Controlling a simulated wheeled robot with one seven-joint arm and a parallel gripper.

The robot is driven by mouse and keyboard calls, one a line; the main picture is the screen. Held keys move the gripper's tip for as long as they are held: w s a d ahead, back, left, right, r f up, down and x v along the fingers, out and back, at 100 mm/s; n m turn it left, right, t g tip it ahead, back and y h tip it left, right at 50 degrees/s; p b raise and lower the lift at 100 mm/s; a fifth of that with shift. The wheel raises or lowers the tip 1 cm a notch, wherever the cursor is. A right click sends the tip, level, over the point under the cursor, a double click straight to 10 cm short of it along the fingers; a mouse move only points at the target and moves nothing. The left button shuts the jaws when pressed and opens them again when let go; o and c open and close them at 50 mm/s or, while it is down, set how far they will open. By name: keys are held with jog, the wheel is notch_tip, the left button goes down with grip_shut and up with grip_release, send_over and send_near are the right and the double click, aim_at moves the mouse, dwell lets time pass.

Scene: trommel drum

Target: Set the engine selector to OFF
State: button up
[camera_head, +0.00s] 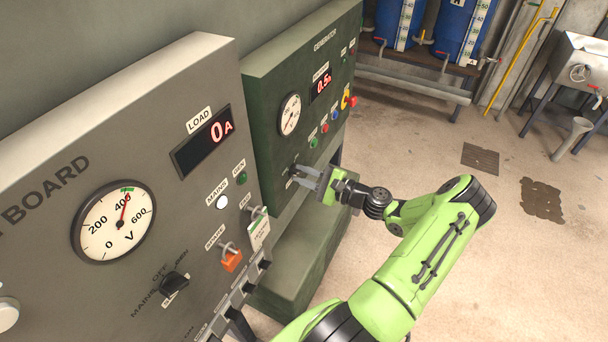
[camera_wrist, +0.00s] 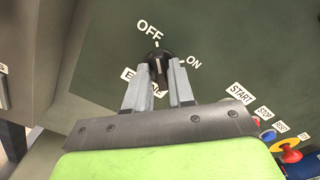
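The engine selector is a black rotary knob (camera_wrist: 158,66) on the green generator panel, seen in the wrist view. An OFF label (camera_wrist: 150,30) is above it and an ON label (camera_wrist: 194,62) is to its right. A pale line on the knob points upward in the picture, roughly toward OFF. My gripper (camera_wrist: 157,72) is at the knob, with one finger on each side and a gap between them. I cannot tell whether the fingers touch it. In the head view my gripper (camera_head: 302,177) reaches the panel's lower part and mostly hides the knob.
The grey switchboard (camera_head: 60,220) stands at the left with a voltmeter (camera_head: 114,222) and another selector (camera_head: 174,285). A START label (camera_wrist: 240,93), several buttons and a red-yellow knob (camera_wrist: 286,148) lie right of my gripper. The floor (camera_head: 430,150) is open at right.

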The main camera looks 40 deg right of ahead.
jog(key=shift+o, duration=1.1)
jog(key=v, duration=1.5)
jog(key=shift+s+b, duration=0.4)
jog(key=shift+d, duration=0.1)
